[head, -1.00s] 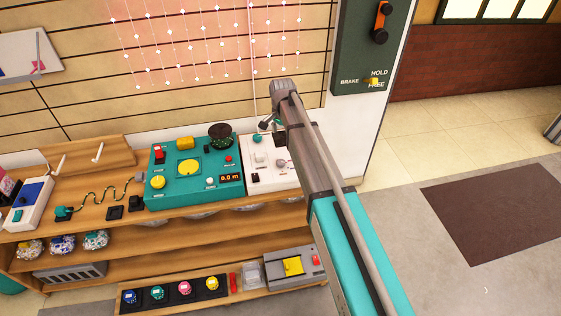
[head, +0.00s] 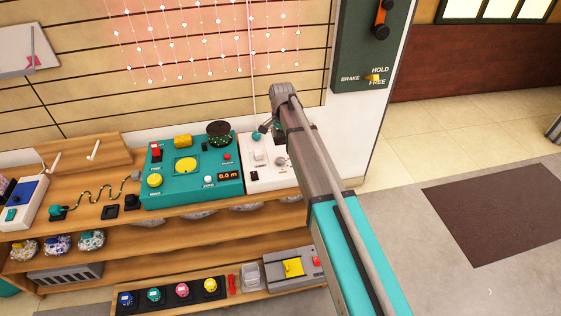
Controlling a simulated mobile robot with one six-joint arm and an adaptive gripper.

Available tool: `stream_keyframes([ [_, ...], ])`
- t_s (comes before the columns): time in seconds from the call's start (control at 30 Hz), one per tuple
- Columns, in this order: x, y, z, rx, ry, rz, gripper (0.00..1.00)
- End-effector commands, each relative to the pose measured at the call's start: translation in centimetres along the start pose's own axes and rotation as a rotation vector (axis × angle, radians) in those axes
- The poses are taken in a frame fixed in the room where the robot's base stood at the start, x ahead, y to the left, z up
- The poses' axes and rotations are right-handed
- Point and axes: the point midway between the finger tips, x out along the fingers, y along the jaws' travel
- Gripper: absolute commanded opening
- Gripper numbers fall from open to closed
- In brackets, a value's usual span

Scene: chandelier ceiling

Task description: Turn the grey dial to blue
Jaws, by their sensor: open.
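A small grey dial (head: 281,161) sits on the white panel (head: 260,183) at the right end of the shelf top. Part of that panel is hidden behind my arm, and colour marks around the dial are too small to read. My gripper (head: 264,129) hangs from the arm's end above the back of the white panel, beyond the dial in the picture. It is small and partly hidden by the arm. It is open and apart from the dial.
A teal console (head: 222,197) with yellow, red and white controls stands left of the white panel. A teal knob (head: 256,136) and a white switch (head: 258,155) are near the dial. A green board (head: 350,50) with a brake switch hangs on the wall.

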Motion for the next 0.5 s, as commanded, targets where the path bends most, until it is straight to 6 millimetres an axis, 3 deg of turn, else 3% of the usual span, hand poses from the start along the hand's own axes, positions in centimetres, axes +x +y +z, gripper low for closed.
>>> stream_keyframes([
  [0.5,4.5,0.0,0.1,-0.001,0.000,0.000,0.85],
])
